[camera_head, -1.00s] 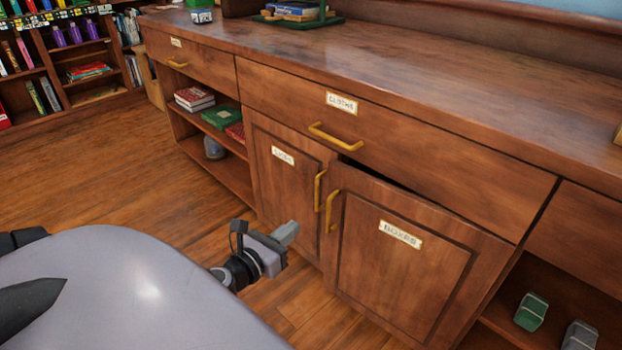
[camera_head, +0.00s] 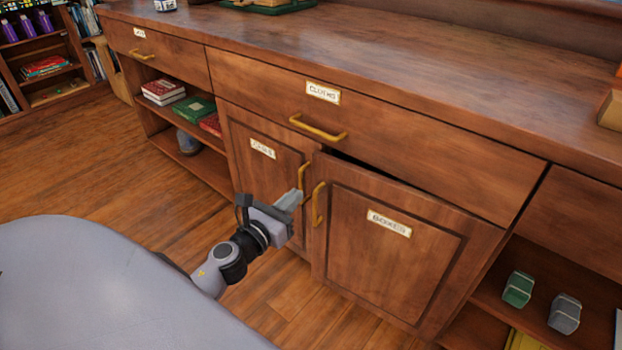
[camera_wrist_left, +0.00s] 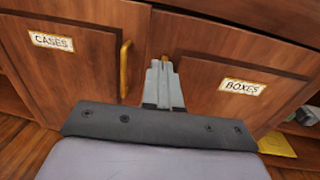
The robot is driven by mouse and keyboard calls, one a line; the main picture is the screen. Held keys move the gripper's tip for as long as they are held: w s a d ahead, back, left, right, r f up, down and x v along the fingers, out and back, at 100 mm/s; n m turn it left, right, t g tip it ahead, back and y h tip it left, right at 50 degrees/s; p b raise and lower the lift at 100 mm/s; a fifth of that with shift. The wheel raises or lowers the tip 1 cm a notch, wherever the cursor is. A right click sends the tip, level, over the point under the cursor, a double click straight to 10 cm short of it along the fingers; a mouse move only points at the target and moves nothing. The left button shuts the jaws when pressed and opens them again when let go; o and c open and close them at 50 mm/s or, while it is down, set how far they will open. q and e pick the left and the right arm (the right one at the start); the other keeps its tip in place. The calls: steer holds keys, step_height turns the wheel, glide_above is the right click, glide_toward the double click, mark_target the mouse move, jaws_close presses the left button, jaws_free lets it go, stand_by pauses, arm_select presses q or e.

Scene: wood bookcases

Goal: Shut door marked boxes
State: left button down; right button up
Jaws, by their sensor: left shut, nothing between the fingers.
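The door marked boxes (camera_head: 385,265) is the right one of a pair in the wood cabinet. It stands slightly ajar, with a dark gap along its top edge. Its brass handle (camera_head: 318,204) is on its left side. The door also shows in the left wrist view (camera_wrist_left: 225,70), where its handle is mostly hidden behind my fingers. My left gripper (camera_head: 296,196) is shut and empty, in front of the cabinet near the two door handles. In the left wrist view the fingertips (camera_wrist_left: 160,65) point at the boxes door's handle edge. I cannot tell whether they touch it. My right gripper is not in view.
The door marked cases (camera_head: 262,170) is beside it on the left and looks closed. The drawer marked cloths (camera_head: 400,145) is above. Open shelves with books (camera_head: 200,108) lie left, and a shelf with a green block (camera_head: 518,289) lies right. The floor (camera_head: 110,170) at left is clear.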

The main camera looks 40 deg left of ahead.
mark_target(319, 173)
arm_select(q)
steer(key=w, duration=0.7)
steer(key=shift+a, duration=0.15)
steer(key=shift+w, duration=0.3)
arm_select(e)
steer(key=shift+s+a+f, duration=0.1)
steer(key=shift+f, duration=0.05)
